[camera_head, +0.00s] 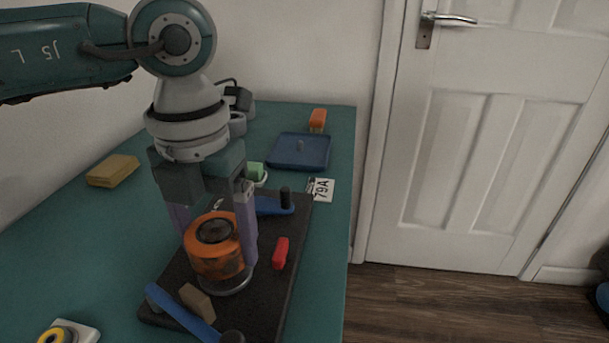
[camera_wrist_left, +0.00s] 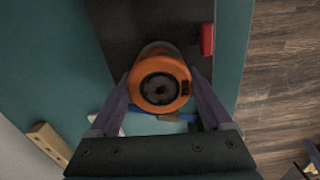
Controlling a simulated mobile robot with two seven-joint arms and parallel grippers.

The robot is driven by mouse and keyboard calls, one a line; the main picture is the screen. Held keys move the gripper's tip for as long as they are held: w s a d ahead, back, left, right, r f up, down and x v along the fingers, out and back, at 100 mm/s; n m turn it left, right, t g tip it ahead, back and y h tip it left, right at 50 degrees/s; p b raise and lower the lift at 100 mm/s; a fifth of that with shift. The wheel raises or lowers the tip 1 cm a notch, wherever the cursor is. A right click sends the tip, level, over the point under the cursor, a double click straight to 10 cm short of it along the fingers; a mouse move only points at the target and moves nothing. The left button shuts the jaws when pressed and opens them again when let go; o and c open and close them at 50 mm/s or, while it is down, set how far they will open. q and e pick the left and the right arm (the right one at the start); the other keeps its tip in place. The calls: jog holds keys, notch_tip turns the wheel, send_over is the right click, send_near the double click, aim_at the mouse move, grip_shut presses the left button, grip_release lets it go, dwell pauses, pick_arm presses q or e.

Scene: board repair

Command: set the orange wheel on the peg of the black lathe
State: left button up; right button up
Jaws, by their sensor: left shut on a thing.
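The orange wheel (camera_head: 216,245) has a dark round centre and sits between the fingers of my left gripper (camera_head: 220,252). The left wrist view also shows the wheel (camera_wrist_left: 160,88) between both fingers (camera_wrist_left: 160,95). The gripper points down and is shut on the wheel, over a round silver-grey base (camera_head: 236,284) on the black lathe's dark flat bed (camera_head: 262,305). The peg is hidden by the wheel and fingers. I cannot tell whether the wheel touches the base.
Close by are a red block (camera_head: 280,253), a blue bar (camera_head: 180,313), a tan block (camera_head: 197,302) and a blue part with a black knob (camera_head: 286,198). A blue tray (camera_head: 316,160), an orange item (camera_head: 318,120) and a yellow block (camera_head: 113,170) stand farther off. The green tabletop (camera_head: 75,245) at left is mostly clear.

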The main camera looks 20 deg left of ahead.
pick_arm(q)
jog(key=shift+f, duration=0.2)
jog(key=shift+f+b, duration=0.35)
jog(key=shift+b, duration=0.1)
jog(key=shift+f, duration=0.4)
dwell(0.9)
jog(key=o, duration=1.3)
jog(key=shift+r+p, duration=2.85)
jog(key=shift+r, duration=0.6)
